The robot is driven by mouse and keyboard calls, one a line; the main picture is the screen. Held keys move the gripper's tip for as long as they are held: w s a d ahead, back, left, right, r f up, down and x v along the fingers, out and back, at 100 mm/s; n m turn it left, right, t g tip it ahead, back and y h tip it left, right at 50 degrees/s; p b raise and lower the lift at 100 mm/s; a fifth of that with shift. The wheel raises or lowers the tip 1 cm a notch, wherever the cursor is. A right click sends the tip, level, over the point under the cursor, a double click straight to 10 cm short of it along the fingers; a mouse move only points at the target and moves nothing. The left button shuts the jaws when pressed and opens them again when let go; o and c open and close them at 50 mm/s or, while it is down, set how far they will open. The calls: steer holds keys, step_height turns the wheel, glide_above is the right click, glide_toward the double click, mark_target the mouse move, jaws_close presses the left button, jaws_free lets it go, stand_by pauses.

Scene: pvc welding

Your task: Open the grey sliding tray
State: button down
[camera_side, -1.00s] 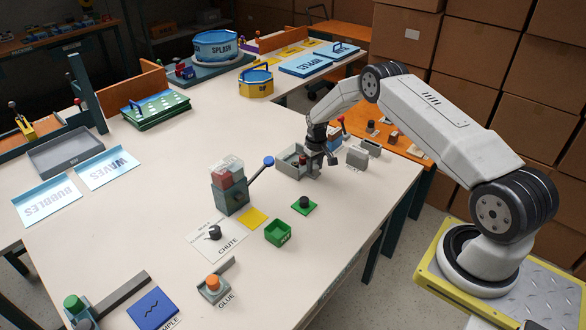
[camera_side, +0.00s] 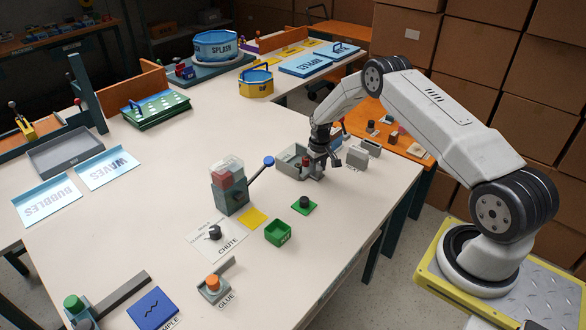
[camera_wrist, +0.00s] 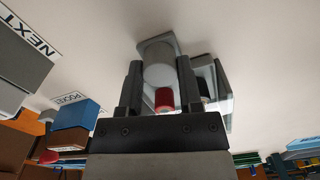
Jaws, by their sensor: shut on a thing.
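The grey tray unit (camera_side: 289,165) stands near the right edge of the white table in the side view, a small red part showing at its right end. My gripper (camera_side: 325,160) points down at that end and partly hides it. In the wrist view my gripper (camera_wrist: 160,75) has its two dark fingers on either side of a round grey part (camera_wrist: 158,55), with a red cylinder (camera_wrist: 164,99) just below it in the picture. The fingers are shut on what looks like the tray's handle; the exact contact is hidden.
A grey block (camera_side: 357,158) stands just right of my gripper. A grey-green machine with a blue-knobbed lever (camera_side: 230,194) is to the left, and a green pad with a black knob (camera_side: 304,205) is in front. The table between them is bare.

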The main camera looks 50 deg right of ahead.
steer(key=shift+s, duration=4.25)
steer(key=shift+c, duration=1.3)
jaws_free()
steer(key=shift+w, duration=0.1)
step_height(320, 180, up, 8)
steer(key=shift+f, duration=0.1)
